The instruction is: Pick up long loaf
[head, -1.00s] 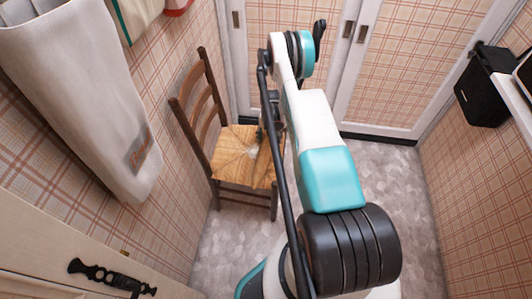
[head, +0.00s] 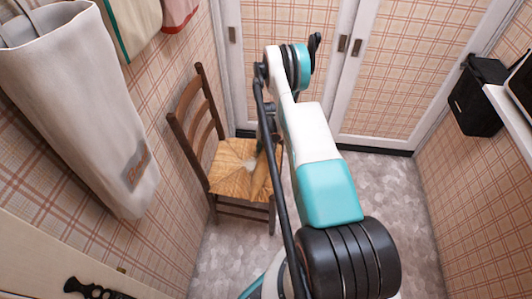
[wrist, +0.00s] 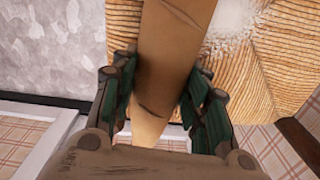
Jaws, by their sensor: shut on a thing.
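The long loaf (wrist: 172,45) is a tan, elongated bread with a few dark score marks, seen in the wrist view running between my fingers. My gripper (wrist: 160,95) is shut on it, with a green-padded finger against each side. Behind the loaf is the woven straw seat (wrist: 250,75) of a wooden chair. I cannot tell whether the loaf touches the seat. In the head view my arm hides most of the gripper and loaf, above the right side of the chair seat (head: 232,170).
The dark wooden chair's back (head: 190,125) rises on the left. A pale bag (head: 85,110) hangs on the left wall. White-framed plaid doors (head: 400,75) stand behind. A black speaker box (head: 480,98) is on the right wall. Grey floor (head: 395,190) is open at the right.

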